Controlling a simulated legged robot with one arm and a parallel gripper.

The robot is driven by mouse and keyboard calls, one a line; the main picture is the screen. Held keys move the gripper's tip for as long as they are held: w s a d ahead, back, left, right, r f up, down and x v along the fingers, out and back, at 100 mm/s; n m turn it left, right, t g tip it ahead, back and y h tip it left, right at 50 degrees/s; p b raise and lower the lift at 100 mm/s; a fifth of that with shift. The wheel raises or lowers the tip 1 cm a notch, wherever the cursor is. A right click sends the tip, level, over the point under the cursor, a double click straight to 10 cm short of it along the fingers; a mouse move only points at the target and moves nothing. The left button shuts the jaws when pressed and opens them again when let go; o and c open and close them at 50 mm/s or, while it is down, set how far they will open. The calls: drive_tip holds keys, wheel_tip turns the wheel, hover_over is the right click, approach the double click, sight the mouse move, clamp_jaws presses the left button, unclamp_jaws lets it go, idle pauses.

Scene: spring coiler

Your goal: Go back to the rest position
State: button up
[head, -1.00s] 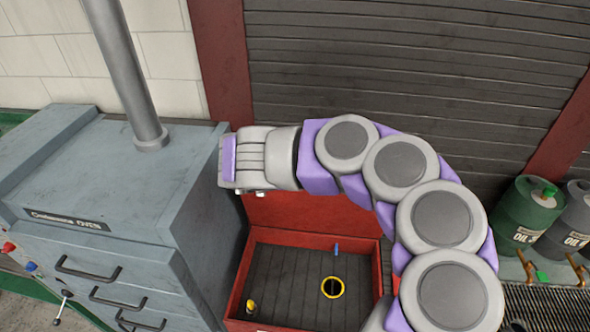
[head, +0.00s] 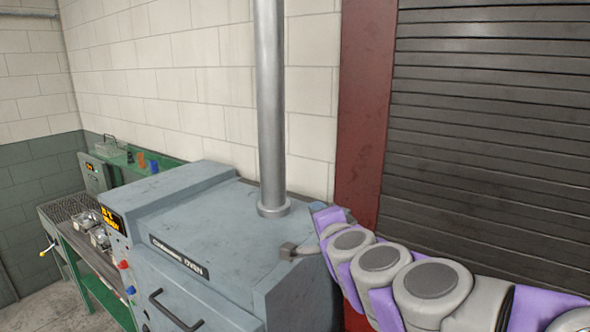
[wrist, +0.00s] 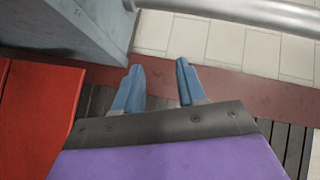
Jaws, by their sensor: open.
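My gripper (wrist: 158,84) shows in the wrist view with its two blue-grey fingers apart and nothing between them. Beyond the fingers are a dark red strip and pale wall blocks. In the head view my grey and purple arm reaches in from the lower right. Its far end lies beside the right side of the grey-blue oven (head: 215,230). The fingers cannot be made out clearly in the head view.
A vertical grey pipe (head: 270,110) rises from the oven top. A red post (head: 366,100) and a dark slatted shutter (head: 490,130) stand behind my arm. A green bench (head: 75,240) with machinery is at the left. A red panel (wrist: 35,110) shows in the wrist view.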

drive_tip(key=s+a+f+n+g+y+b, duration=0.25)
drive_tip(key=s+f+n+g, duration=0.2)
drive_tip(key=s+f, duration=0.4)
drive_tip(key=s+a+f+n+g+y+b, duration=0.1)
drive_tip(key=s+a+f+n+g+b, duration=0.25)
drive_tip(key=s+f+n, duration=0.5)
drive_tip(key=s+d+f+g+h+b, duration=0.3)
drive_tip(key=s+d+f, duration=0.4)
drive_tip(key=s+f, duration=0.3)
drive_tip(key=s+d+f+g+h+b, duration=0.3)
drive_tip(key=s+d+f+g, duration=0.3)
drive_tip(key=s+f, duration=0.4)
drive_tip(key=s+d+b, duration=0.1)
drive_tip(key=s, duration=0.1)
drive_tip(key=shift+s+d, duration=0.35)
drive_tip(key=shift+s, duration=0.05)
drive_tip(key=shift+d+f+m+h+b, duration=0.1)
drive_tip(key=shift+m+h+b, duration=0.15)
drive_tip(key=shift+m+b, duration=0.1)
